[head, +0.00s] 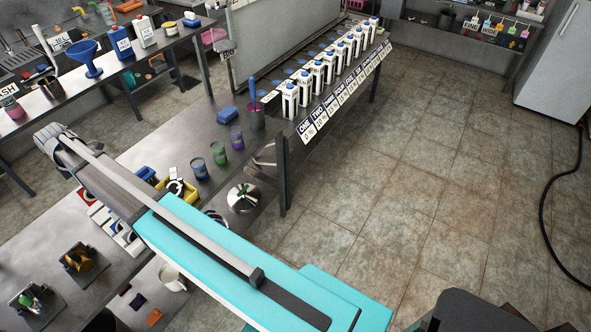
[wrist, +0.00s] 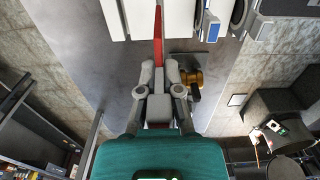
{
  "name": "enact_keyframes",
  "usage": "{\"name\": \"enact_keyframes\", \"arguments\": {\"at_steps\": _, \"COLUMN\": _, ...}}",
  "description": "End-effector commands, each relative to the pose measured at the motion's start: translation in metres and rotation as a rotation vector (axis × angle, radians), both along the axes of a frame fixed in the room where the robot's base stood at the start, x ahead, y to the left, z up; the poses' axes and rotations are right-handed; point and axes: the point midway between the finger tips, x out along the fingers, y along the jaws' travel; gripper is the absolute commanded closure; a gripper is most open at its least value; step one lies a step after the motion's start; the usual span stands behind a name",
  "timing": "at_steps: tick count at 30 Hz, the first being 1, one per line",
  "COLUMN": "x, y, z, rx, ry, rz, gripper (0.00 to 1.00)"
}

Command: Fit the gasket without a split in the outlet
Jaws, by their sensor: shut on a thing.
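In the wrist view my gripper (wrist: 158,68) is shut on a thin red thing (wrist: 158,36) that sticks out ahead of the fingers. I see it nearly edge-on and cannot tell whether it is a gasket or whether it has a split. A brass-coloured fitting (wrist: 188,78) on a grey plate is just right of the fingers, apart from them. It seems to be the brass fitting (head: 79,260) on a dark stand in the head view; I cannot tell if it is the outlet. In the head view my fingers are hidden behind my arm.
White blocks (wrist: 181,17) lie ahead of the fingers. Several coloured cups (head: 219,153) and a round metal dish (head: 244,197) stand on the bench. Another dark stand (head: 22,303) holds something green.

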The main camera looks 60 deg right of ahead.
Motion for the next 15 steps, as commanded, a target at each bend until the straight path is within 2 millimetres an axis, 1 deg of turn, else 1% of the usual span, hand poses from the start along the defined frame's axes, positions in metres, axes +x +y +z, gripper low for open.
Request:
{"name": "enact_keyframes", "arguments": {"at_steps": 1, "x": 0.0, "y": 0.0, "z": 0.016, "rx": 0.0, "ry": 0.0, "rz": 0.0, "gripper": 1.0}}
{"name": "enact_keyframes", "arguments": {"at_steps": 6, "x": 0.0, "y": 0.0, "z": 0.04, "rx": 0.0, "ry": 0.0, "rz": 0.0, "gripper": 1.0}}
{"name": "enact_keyframes", "arguments": {"at_steps": 10, "x": 0.0, "y": 0.0, "z": 0.053, "rx": 0.0, "ry": 0.0, "rz": 0.0, "gripper": 1.0}}
{"name": "enact_keyframes", "arguments": {"at_steps": 15, "x": 0.0, "y": 0.0, "z": 0.06, "rx": 0.0, "ry": 0.0, "rz": 0.0, "gripper": 1.0}}
